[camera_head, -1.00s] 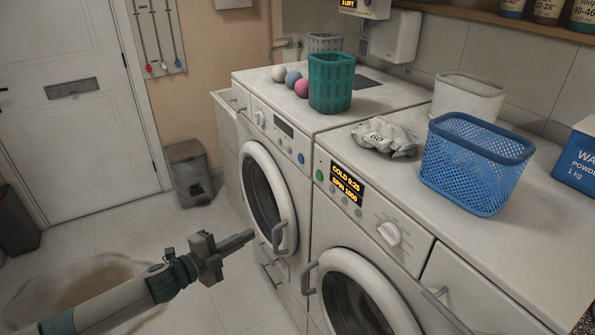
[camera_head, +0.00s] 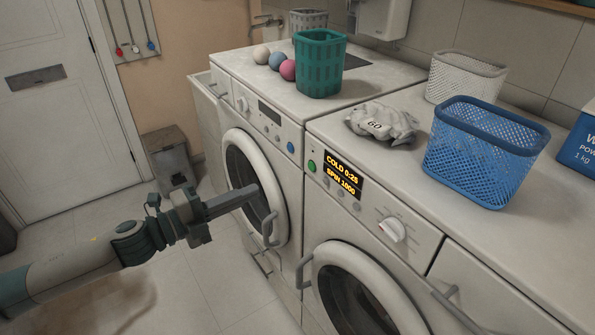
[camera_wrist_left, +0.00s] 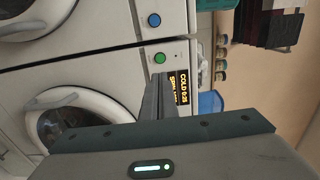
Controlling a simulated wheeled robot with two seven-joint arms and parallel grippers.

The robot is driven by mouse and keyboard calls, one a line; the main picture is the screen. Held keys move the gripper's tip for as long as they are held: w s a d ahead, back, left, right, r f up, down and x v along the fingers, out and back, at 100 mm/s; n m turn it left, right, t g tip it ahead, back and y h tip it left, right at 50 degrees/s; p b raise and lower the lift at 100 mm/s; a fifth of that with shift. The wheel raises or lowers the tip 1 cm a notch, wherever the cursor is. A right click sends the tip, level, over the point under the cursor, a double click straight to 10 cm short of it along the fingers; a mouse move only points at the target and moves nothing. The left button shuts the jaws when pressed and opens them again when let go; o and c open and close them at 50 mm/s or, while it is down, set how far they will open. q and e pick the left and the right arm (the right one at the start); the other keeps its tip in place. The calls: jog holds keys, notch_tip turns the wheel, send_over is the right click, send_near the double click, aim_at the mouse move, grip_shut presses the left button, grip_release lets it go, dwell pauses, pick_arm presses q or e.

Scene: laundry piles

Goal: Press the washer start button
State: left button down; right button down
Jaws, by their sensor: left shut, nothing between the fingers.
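The near machine (camera_head: 375,245) has a lit display (camera_head: 343,175) reading "COLD 0:25 SPIN 1000". A green round button (camera_head: 311,166) sits just left of that display. In the left wrist view the green button (camera_wrist_left: 160,58) is beyond the fingertips and the display (camera_wrist_left: 180,88) is beside it. The other machine (camera_head: 262,160) has a blue button (camera_head: 291,147) at its panel's right end. My left gripper (camera_head: 254,189) is shut and empty, in front of the other machine's door, left of and below the green button and apart from it. My right gripper is not in view.
Door handles (camera_head: 304,272) and a dial (camera_head: 392,230) stick out from the fronts. On top are a blue basket (camera_head: 480,165), a grey cloth bundle (camera_head: 380,122), a green basket (camera_head: 320,75) and three balls (camera_head: 275,61). The floor at left is mostly clear.

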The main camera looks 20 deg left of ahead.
aim_at(310, 166)
pick_arm(q)
jog(key=shift+w+d, duration=0.1)
jog(key=shift+w, duration=0.05)
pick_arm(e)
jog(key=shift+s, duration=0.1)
